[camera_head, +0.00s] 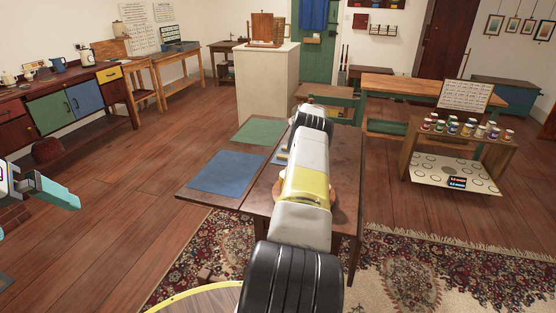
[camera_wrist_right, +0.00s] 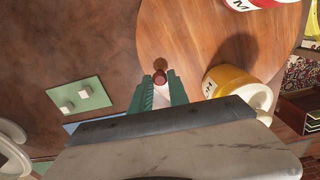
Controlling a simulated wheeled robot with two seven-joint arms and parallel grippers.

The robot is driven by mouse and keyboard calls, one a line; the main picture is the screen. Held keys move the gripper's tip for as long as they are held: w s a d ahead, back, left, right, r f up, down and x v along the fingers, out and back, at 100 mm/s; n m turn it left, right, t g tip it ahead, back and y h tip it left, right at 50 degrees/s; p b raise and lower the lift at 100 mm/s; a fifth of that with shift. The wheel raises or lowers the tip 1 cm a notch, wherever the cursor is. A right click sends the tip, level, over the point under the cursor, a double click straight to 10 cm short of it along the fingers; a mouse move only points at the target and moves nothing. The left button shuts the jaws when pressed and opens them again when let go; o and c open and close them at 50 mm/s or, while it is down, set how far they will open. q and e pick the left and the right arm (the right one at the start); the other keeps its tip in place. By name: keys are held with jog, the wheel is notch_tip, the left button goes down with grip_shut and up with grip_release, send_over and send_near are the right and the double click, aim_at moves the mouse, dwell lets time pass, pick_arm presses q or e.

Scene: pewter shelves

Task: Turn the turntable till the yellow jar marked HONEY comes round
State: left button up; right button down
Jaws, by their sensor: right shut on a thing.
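The wooden turntable (camera_wrist_right: 190,38) fills the upper middle of the right wrist view, a round board on a darker brown table. My right gripper (camera_wrist_right: 160,88) has its green fingers closed on a small brown knob (camera_wrist_right: 160,66) near the turntable's edge. A yellow jar (camera_wrist_right: 229,79) with a white lid stands right of the fingers; its lettering is only partly visible and I cannot read the word. A red jar with a white label (camera_wrist_right: 238,4) is cut off at the top. In the head view my right arm hides most of the turntable. My left gripper (camera_head: 40,208) is at the left edge, partly cut off, its fingers apart and empty.
The table (camera_head: 259,204) carries a blue mat (camera_head: 228,172) and a green mat (camera_head: 259,131). A rack (camera_head: 408,150) with several small jars stands at the right. A patterned rug (camera_head: 400,268) lies below the table. Wooden floor is open at the left.

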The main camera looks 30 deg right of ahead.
jog(key=c, duration=1.3)
grip_release()
jog(key=shift+o, duration=0.2)
jog(key=shift+r, duration=0.1)
notch_tip(320, 180, up, 8)
jog(key=shift+f, duration=0.15)
